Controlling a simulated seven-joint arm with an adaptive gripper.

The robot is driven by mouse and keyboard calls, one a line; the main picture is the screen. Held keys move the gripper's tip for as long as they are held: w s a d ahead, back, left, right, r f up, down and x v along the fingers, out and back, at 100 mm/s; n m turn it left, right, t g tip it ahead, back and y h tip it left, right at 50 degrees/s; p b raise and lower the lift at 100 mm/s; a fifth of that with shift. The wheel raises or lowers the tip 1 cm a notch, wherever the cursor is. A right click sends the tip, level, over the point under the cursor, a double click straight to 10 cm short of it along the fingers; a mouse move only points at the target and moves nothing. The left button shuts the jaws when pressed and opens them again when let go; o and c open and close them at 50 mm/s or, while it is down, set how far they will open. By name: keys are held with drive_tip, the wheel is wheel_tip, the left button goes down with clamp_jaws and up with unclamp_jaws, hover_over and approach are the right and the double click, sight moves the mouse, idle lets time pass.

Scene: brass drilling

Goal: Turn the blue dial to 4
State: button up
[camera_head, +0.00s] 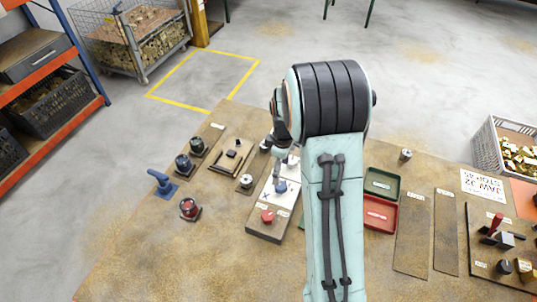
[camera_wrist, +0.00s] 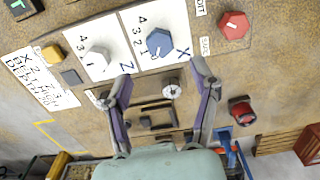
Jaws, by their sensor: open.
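The blue dial (camera_wrist: 160,42) is a hexagonal knob on a white plate marked X, with the numbers 1 to 4 beside it in the wrist view. A pale mark shows on its low edge, near the 1; its exact setting is too small to read. In the head view the blue dial (camera_head: 280,187) sits on the light panel, left of my arm. My gripper (camera_wrist: 161,71) is open and empty, its two fingers apart. The fingertips lie below the dial in the wrist picture, and I see no contact. In the head view my arm partly hides the gripper.
A white dial (camera_wrist: 97,58) on a plate marked Z is left of the blue one, and a red hexagonal knob (camera_wrist: 233,25) is right. A red-topped knob (camera_wrist: 242,111) and a small round metal part (camera_wrist: 172,89) are close to the fingers. Green (camera_head: 382,184) and red trays (camera_head: 378,214) stand right of my arm.

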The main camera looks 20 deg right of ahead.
sight(281, 185)
wheel_tip(281, 185, down, 7)
drive_tip(key=shift+s+d+r, duration=0.1)
drive_tip(key=shift+r, duration=0.05)
clamp_jaws()
